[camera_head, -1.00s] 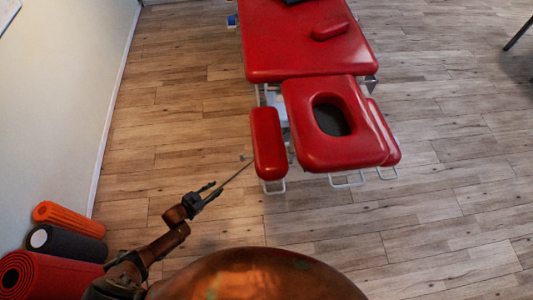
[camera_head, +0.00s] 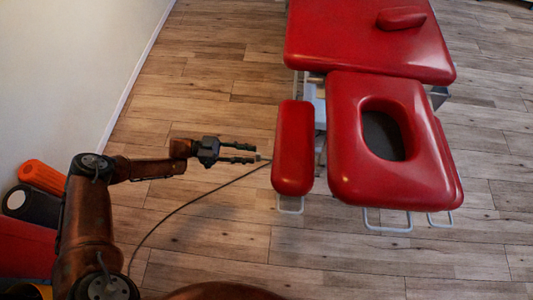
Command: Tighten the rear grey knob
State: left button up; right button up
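A small grey piece (camera_head: 259,158), perhaps the grey knob, shows just left of the red armrest pad (camera_head: 293,150) of the treatment table. It is too small to tell its shape or whether it is the rear one. My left gripper (camera_head: 252,153) comes in from the left and points right at the pad. Its two dark fingers are apart, with an empty gap between them. The grey piece is at the fingertips; I cannot tell whether they touch it. My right gripper is out of view.
The red face cradle (camera_head: 350,180) and table top (camera_head: 340,40) lie right and behind, with white metal loops (camera_head: 388,225) below. A thin dark cable (camera_head: 190,205) crosses the floor. Rolls (camera_head: 42,177) stand by the left wall.

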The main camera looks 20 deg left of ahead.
aim_at(258, 155)
pick_arm(q)
jog(key=shift+b+x, duration=0.3)
jog(key=shift+x, duration=1.7)
jog(key=shift+c, duration=0.5)
grip_shut()
